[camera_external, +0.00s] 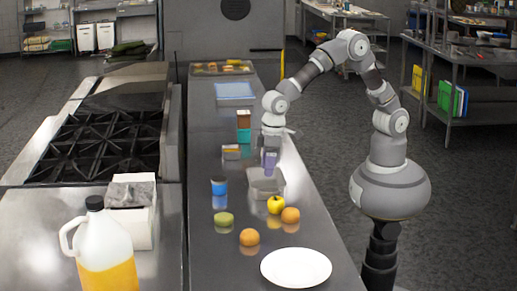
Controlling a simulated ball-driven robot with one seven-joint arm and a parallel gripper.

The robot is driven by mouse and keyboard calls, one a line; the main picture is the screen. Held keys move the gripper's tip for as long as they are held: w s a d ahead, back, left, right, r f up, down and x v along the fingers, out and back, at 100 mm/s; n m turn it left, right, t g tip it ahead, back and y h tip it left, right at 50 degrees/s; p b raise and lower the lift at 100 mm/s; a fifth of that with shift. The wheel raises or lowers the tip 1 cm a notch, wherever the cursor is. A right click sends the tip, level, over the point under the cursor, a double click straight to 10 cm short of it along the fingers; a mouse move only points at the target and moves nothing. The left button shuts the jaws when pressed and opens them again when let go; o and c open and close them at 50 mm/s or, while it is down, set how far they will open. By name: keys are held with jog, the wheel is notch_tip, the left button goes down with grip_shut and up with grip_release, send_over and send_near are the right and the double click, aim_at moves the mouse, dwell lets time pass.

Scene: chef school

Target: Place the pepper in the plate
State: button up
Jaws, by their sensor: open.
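A white round plate (296,268) lies at the near end of the narrow metal counter, and it looks empty. A yellow rounded thing (275,205) with a dark stem sits further back on the counter; it may be the pepper, but it is too small to be sure. My gripper (269,168) points down over a grey metal container (279,186), beyond the yellow thing and well away from the plate. Its jaws are open, and I see nothing held between them. The inside of the container is hard to make out.
Two orange fruits (249,237) and a green round thing (223,219) lie between container and plate. A blue cup (218,187) stands left of the container. A jug (105,250) and stove (110,140) are at the left.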

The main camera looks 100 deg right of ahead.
aim_at(276, 199)
jog(key=shift+g+h, duration=0.3)
jog(key=shift+g, duration=0.4)
jog(key=s+f, duration=0.1)
jog(key=f, duration=0.1)
jog(key=s+f, duration=0.1)
jog(key=f, duration=0.2)
jog(key=s+a+f, duration=0.1)
jog(key=f, duration=0.2)
jog(key=shift+b, duration=0.35)
notch_tip(276, 199, down, 5)
jog(key=shift+d+f+b, duration=0.1)
jog(key=shift+f+b, duration=0.05)
jog(key=shift+b, duration=0.85)
jog(key=c, duration=0.7)
